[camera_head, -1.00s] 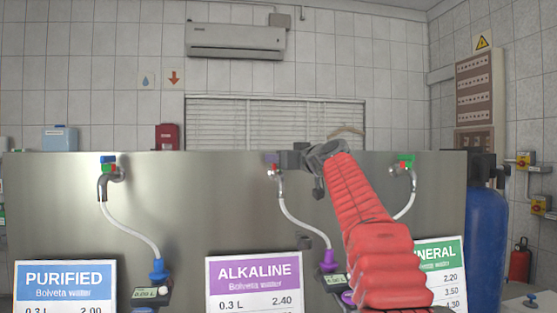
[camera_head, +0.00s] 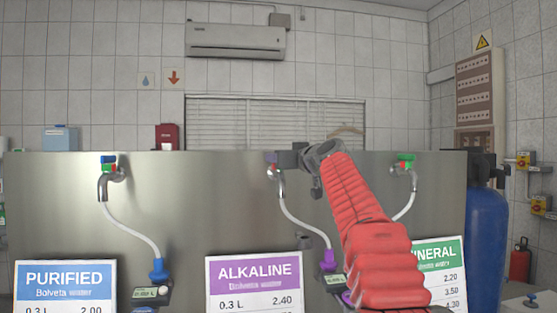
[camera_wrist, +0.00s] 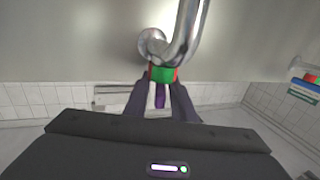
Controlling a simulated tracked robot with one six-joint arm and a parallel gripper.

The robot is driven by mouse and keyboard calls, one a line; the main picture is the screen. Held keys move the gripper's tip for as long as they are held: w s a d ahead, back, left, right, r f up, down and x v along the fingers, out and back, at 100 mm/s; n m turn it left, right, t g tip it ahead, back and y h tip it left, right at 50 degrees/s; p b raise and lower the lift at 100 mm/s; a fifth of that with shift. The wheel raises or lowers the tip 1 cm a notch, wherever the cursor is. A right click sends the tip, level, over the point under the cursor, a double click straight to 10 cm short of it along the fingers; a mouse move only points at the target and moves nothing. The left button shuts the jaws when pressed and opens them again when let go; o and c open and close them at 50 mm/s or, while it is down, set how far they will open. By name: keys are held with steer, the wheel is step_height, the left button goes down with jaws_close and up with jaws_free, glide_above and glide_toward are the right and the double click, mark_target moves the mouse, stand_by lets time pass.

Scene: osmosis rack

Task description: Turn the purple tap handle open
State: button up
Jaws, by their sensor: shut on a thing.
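The purple tap handle (camera_wrist: 160,96) shows in the wrist view between my two dark fingers, just past a tap's green and red collar (camera_wrist: 163,74). My gripper (camera_wrist: 160,92) is shut on this handle. In the head view the purple handle (camera_head: 271,158) shows at the left tip of my gripper (camera_head: 287,160), at the top of the middle tap, above the ALKALINE sign (camera_head: 254,284). My gripper hides part of this tap. A clear hose (camera_head: 293,214) runs down from the tap to a purple nozzle (camera_head: 328,262).
The steel panel (camera_head: 200,200) spans the view behind the taps. A tap with a blue handle (camera_head: 108,158) is at left, and one with a green handle (camera_head: 406,160) is right of my arm. A blue tank (camera_head: 487,240) stands at the right.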

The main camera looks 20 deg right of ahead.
steer(key=shift+w+d+f+m+h, duration=0.1)
steer(key=shift+f+m+h, duration=0.15)
steer(key=shift+m+h, duration=0.8)
steer(key=shift+f+m+h, duration=0.2)
steer(key=shift+m+h, duration=0.35)
steer(key=shift+h, duration=0.9)
steer(key=shift+r+m+h, duration=0.1)
steer(key=shift+m+h, duration=0.2)
steer(key=shift+h, duration=0.1)
steer(key=shift+r, duration=0.1)
steer(key=o, duration=0.7)
steer(key=shift+r, duration=0.15)
steer(key=shift+s+a+r, duration=0.1)
steer(key=shift+s+a, duration=0.1)
steer(key=shift+s, duration=0.6)
steer(key=shift+s+a, duration=0.35)
steer(key=shift+s, duration=1.65)
steer(key=shift+s+a, duration=0.35)
steer(key=shift+s, duration=1.7)
steer(key=shift+s+a, duration=0.35)
steer(key=shift+s, duration=1.65)
steer(key=shift+f, duration=0.2)
